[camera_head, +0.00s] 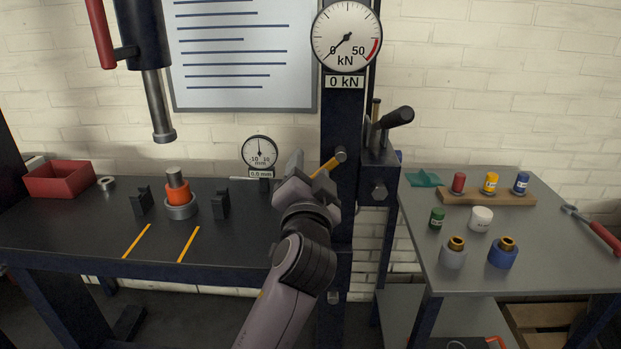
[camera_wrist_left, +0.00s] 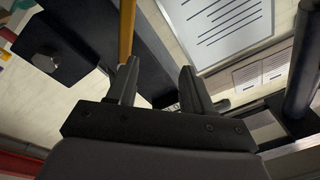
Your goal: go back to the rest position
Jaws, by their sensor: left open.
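My left gripper (camera_head: 307,168) is raised at the press column, right of the dial indicator (camera_head: 259,152). Its jaws are open and nothing shows between them. In the left wrist view, the two dark fingers (camera_wrist_left: 158,80) stand apart, and a yellow rod (camera_wrist_left: 126,30) passes close by the left one. In the head view this yellow lever (camera_head: 328,165) ends in a dark knob beside the gripper; I cannot tell whether they touch. My right gripper is not in view.
The press ram (camera_head: 159,107) hangs above the left bench (camera_head: 60,225). A force gauge (camera_head: 346,36) reads about 0 kN. A black-handled lever (camera_head: 396,118) juts from the column. The right table (camera_head: 560,260) holds jars and two brass-topped parts. The bench front is clear.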

